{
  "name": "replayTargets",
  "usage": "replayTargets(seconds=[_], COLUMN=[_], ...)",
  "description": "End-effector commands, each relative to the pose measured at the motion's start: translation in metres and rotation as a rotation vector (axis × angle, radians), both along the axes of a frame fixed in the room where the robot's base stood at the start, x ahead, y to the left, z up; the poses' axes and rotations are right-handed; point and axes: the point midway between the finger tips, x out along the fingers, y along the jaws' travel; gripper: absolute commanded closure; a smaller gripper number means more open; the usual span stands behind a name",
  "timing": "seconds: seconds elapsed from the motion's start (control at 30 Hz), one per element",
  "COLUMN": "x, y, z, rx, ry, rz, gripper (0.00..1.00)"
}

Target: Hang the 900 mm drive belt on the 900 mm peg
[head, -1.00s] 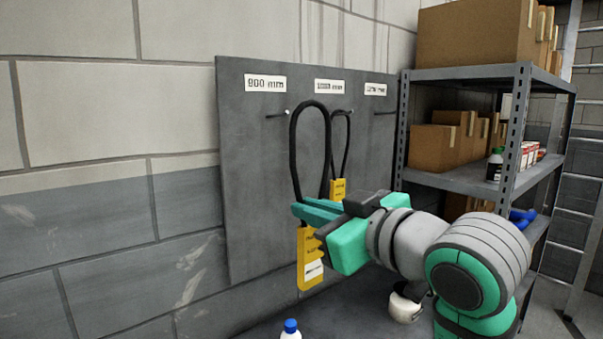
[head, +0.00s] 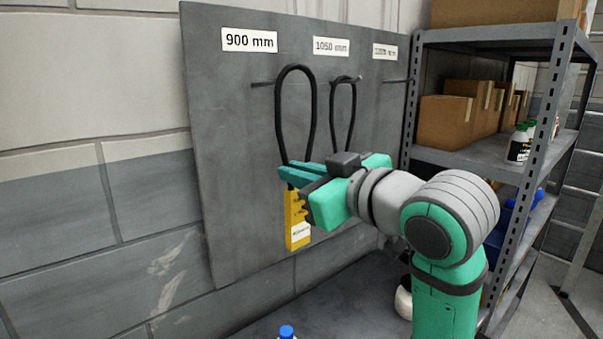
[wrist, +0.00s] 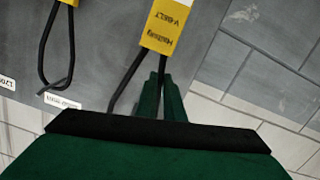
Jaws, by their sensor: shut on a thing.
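The 900 mm drive belt (head: 279,120) is a black loop with a yellow sleeve (head: 297,222) at its lower end. My gripper (head: 290,174) is shut on the belt just above the sleeve and holds it upright before the grey board. The 900 mm peg (head: 262,83) sticks out below the "900 mm" label (head: 250,40). Its end meets the loop's left strand in the head view, just below the loop's top; I cannot tell whether it passes inside the loop. In the wrist view the belt's strands (wrist: 128,78) run beside my fingers (wrist: 160,95), with the sleeve (wrist: 162,25) beyond.
A second black belt (head: 354,110) hangs at the 1050 mm peg (head: 345,79), close right of the held belt. A third peg (head: 397,80) looks empty. A metal shelf (head: 480,172) with boxes stands right. A blue-capped bottle (head: 287,332) is at the bottom.

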Motion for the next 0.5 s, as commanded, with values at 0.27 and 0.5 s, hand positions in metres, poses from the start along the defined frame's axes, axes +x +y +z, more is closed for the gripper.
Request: replayTargets(seconds=[0.27,0.5], x=[0.012,0.022], y=[0.007,0.015], z=[-0.001,-0.003], rx=[0.001,-0.001], ry=[0.001,0.0], rz=[0.0,0.001], gripper=[1.0,1.0])
